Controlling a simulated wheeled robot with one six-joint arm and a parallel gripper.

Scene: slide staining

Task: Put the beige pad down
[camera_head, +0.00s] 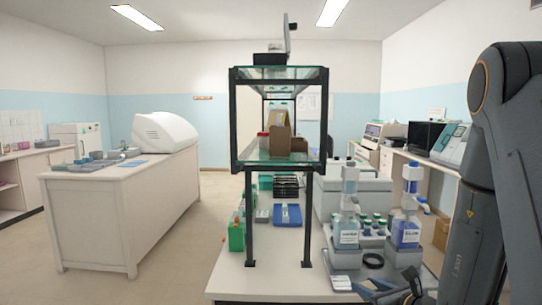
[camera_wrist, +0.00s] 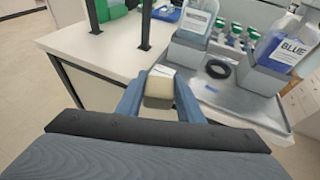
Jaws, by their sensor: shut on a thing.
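The beige pad (camera_wrist: 158,88) is a small block with a paler top, seen between the two blue fingers of my gripper (camera_wrist: 157,97) in the wrist view. My gripper is shut on it. The pad appears over the front edge of the white bench (camera_wrist: 112,48), just left of the grey tray (camera_wrist: 240,106). I cannot tell its height above the bench.
A bottle of clear liquid (camera_head: 348,232) and a blue-labelled bottle (camera_head: 406,232) stand on grey blocks at the back of the tray. A black ring (camera_wrist: 218,69) lies before them. A shelf frame's black legs (camera_head: 308,225) stand to the left. The bench's front left is clear.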

